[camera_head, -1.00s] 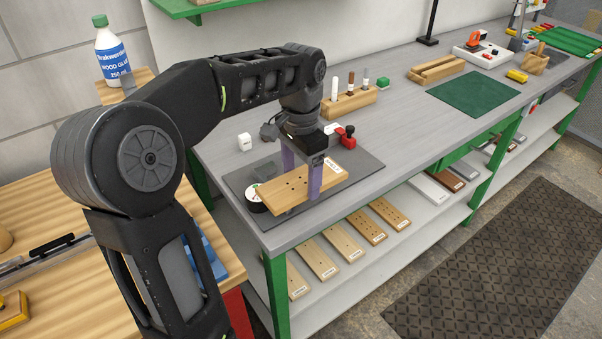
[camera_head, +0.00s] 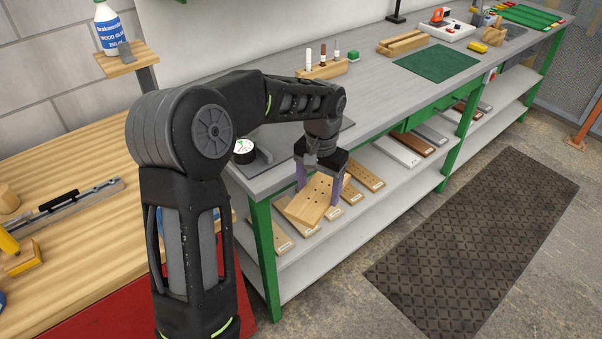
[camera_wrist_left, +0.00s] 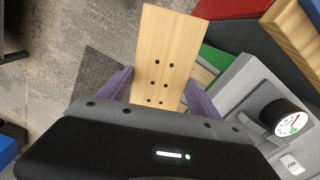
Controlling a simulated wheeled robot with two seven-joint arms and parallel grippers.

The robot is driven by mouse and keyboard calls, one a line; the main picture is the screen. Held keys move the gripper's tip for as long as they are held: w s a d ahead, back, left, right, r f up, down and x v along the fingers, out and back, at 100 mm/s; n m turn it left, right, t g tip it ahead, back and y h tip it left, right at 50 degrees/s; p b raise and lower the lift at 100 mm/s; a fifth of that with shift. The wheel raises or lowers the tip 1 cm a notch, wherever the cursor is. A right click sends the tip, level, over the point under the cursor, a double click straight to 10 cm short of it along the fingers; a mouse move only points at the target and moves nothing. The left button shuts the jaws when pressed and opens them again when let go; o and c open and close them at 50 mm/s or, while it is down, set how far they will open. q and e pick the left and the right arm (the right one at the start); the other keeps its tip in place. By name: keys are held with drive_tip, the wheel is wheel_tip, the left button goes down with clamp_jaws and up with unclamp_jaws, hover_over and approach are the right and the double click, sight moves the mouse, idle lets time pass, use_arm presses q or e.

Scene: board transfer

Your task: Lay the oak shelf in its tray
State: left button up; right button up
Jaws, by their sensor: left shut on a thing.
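A light wooden board with dark holes, which looks like the oak shelf (camera_head: 310,203), hangs in my left gripper (camera_head: 319,187), in front of the grey bench's edge. My gripper is shut on it, with a purple finger at either side. The board looks tilted in the head view. In the left wrist view the board (camera_wrist_left: 160,50) reaches away from the gripper (camera_wrist_left: 158,92), with floor behind it. I cannot make out the shelf's tray. My right gripper is not in view.
The grey bench (camera_head: 380,95) has a green mat (camera_head: 437,62) and a wooden marker block (camera_head: 322,70). Several boards lie on its lower shelf (camera_head: 345,225), behind the held board. A black round gauge (camera_head: 243,151) sits near the bench corner. Floor is open around the dark mat (camera_head: 480,250).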

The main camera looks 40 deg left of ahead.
use_arm(q)
drive_tip(key=s+d+f, duration=0.1)
drive_tip(key=d+f, duration=1.1)
drive_tip(key=f, duration=0.4)
drive_tip(key=shift+s+d+f+m, duration=0.25)
drive_tip(key=shift+s+d+m, duration=0.05)
drive_tip(key=shift+s+d, duration=0.1)
